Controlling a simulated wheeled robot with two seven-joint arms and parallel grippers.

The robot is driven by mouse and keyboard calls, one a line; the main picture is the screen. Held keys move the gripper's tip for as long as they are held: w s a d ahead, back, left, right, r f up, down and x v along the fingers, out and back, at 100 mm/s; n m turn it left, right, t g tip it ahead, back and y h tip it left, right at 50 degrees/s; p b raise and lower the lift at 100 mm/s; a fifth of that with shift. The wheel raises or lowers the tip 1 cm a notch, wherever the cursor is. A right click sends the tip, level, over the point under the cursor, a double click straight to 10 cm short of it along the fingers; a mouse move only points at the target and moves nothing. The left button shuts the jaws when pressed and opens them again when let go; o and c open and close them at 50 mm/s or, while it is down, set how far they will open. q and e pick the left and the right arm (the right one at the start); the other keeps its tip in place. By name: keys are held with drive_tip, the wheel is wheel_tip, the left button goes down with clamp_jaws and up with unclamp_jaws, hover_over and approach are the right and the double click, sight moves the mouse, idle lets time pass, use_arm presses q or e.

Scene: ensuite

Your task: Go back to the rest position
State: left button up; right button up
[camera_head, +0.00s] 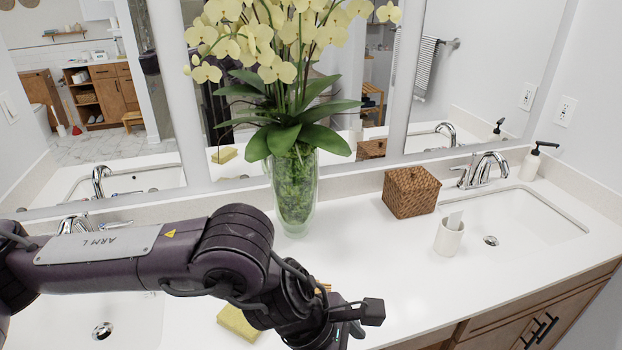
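My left arm comes in from the left and reaches across the left part of the white counter (365,270). My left gripper (342,335) is at the bottom edge of the picture, over the front of the counter. Its fingers are hidden or cut off, so I cannot see whether it is open or holds something. My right gripper is not in view.
A glass vase (294,195) with yellow orchids stands just behind my arm. A yellow sponge (238,322) lies below it. A wicker box (410,192), a white cup (449,238), a faucet (487,168) and a soap dispenser (532,162) stand to the right.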

use_arm(q)
drive_tip(key=s+d+r+n+t+h, duration=0.1)
drive_tip(key=d+r+n+t+h, duration=0.2)
drive_tip(key=d+r+n+h, duration=0.9)
drive_tip(key=w+a+f+n+t+y, duration=0.3)
drive_tip(key=w+a+n+t+y, duration=0.65)
drive_tip(key=n, duration=1.05)
drive_tip(key=a+f+n+g+y, duration=0.4)
drive_tip(key=a+f+n, duration=0.7)
drive_tip(key=a+n, duration=0.25)
drive_tip(key=s+a+f+n+g+y, duration=0.4)
drive_tip(key=s+a+f+n+g, duration=0.2)
drive_tip(key=s+a+f+n, duration=0.55)
wheel_tip(320, 180, down, 36)
drive_tip(key=s+a+m+b, duration=0.2)
drive_tip(key=a+b, duration=0.1)
drive_tip(key=b, duration=0.3)
drive_tip(key=s+a+f+g+b, duration=0.1)
drive_tip(key=s+f+b, duration=0.1)
drive_tip(key=s+f, duration=0.8)
drive_tip(key=s+a+f+b, duration=0.2)
drive_tip(key=s+f, duration=0.7)
drive_tip(key=f, duration=0.2)
drive_tip(key=shift+s+f+m+g, duration=0.3)
drive_tip(key=shift+s+f+g, duration=0.05)
drive_tip(key=shift+f, duration=0.05)
